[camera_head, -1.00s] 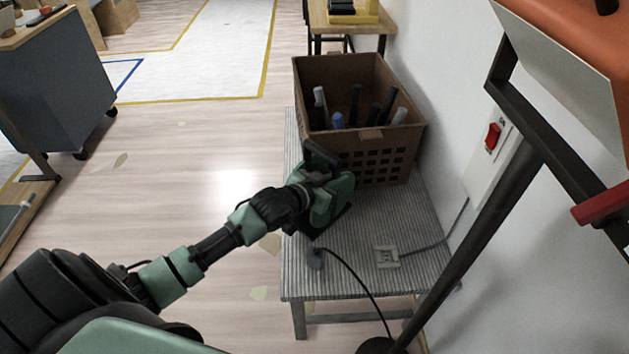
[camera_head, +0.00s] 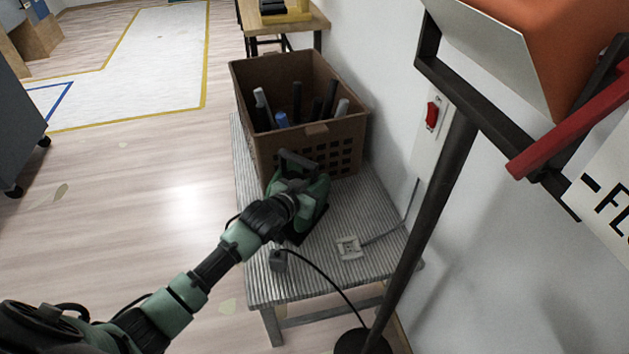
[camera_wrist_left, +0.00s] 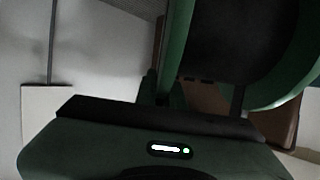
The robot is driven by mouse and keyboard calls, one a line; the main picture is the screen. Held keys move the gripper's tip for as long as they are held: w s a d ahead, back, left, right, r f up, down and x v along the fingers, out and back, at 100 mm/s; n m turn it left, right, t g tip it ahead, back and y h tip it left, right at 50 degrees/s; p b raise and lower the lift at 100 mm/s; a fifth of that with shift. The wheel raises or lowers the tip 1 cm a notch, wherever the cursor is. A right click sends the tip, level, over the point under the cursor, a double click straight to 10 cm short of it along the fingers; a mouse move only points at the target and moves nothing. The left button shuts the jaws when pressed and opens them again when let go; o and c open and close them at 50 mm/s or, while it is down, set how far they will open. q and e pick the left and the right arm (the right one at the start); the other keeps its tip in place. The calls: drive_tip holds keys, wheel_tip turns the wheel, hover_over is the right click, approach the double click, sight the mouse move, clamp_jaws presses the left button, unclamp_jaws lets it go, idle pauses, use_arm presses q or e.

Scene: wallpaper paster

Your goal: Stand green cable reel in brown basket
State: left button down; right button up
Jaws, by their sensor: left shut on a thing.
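The green cable reel (camera_head: 312,196), with a dark handle on top, is upright in front of the brown basket (camera_head: 340,135) in the head view. My left gripper (camera_head: 287,207) is shut on the reel from its left side. The reel's green rim (camera_wrist_left: 178,45) and dark drum fill the upper part of the left wrist view, close to the gripper. The reel overlaps the basket's front wall in the picture. I cannot tell whether it touches the basket or the table. The basket is open at the top and stands on the table. My right gripper is out of view.
The basket holds several grey, dark and blue rods (camera_head: 282,120). The grey ribbed table (camera_head: 370,205) stands by the wall. A socket plate (camera_head: 348,248) and a plug with a black cable (camera_head: 278,261) lie on its front part. A dark pole (camera_head: 432,215) stands at right.

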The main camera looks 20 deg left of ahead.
use_arm(q)
drive_tip(key=shift+w+r, duration=0.1)
drive_tip(key=shift+r, duration=0.15)
drive_tip(key=c, duration=1.6)
unclamp_jaws()
drive_tip(key=shift+f, duration=0.3)
drive_tip(key=shift+o, duration=0.5)
drive_tip(key=shift+r, duration=0.1)
